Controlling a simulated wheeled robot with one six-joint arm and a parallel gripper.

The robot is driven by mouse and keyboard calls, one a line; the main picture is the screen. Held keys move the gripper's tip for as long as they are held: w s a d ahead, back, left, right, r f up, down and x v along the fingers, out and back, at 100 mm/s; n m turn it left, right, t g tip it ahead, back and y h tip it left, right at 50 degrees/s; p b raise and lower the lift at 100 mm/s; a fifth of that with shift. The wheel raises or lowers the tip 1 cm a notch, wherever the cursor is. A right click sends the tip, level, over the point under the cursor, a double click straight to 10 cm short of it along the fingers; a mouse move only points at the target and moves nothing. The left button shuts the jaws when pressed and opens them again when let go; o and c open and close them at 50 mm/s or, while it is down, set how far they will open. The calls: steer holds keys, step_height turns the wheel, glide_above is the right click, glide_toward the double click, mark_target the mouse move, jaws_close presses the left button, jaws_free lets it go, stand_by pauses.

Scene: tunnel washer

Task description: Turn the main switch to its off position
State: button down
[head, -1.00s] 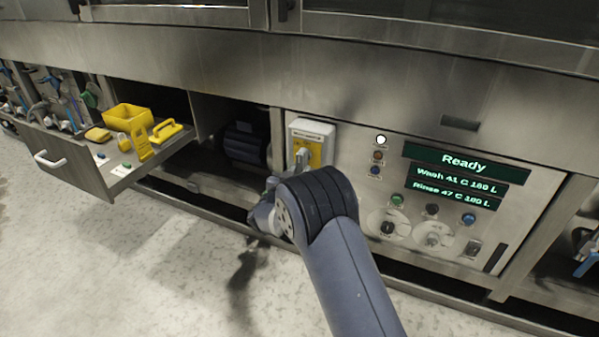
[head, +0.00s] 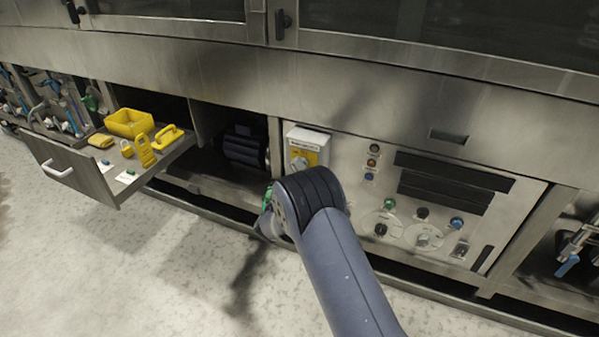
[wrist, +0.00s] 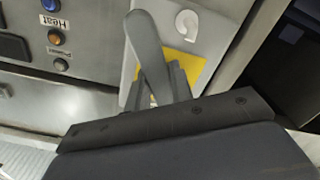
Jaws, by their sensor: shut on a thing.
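The main switch is a pale grey box (head: 311,136) with a yellow plate (head: 312,158), left of the control panel. My wrist joint covers its lower part in the head view and hides my gripper there. In the wrist view the box (wrist: 206,28) and its yellow plate (wrist: 188,68) show behind my gripper (wrist: 156,82). A grey lever-like handle (wrist: 146,42) rises from between the fingers, which are shut on it. The handle's exact position against the plate's marks cannot be read.
The panel's displays (head: 445,185) are dark, with knobs and buttons below. An open drawer (head: 75,172) at left holds a yellow bin (head: 129,123), padlocks and other yellow items. A dark motor (head: 243,146) sits in the bay beside the switch. The floor at left is clear.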

steer(key=n+p, duration=0.1)
steer(key=n, duration=0.1)
steer(key=r+n+p, duration=0.1)
steer(key=d+n+p, duration=0.1)
steer(key=n+p, duration=0.1)
steer(key=shift+s+r+n, duration=0.2)
steer(key=shift+n, duration=0.1)
steer(key=n+p, duration=0.1)
steer(key=n, duration=0.1)
steer(key=r+n+p, duration=0.1)
steer(key=n, duration=0.2)
steer(key=shift+d+n+p, duration=0.1)
steer(key=shift+n+p, duration=0.2)
steer(key=shift+p, duration=0.05)
steer(key=c, duration=1.2)
jaws_free()
steer(key=shift+c, duration=0.2)
steer(key=p+v, duration=0.1)
steer(key=v, duration=1)
steer(key=shift+p, duration=0.3)
steer(key=shift+w+d+r, duration=0.1)
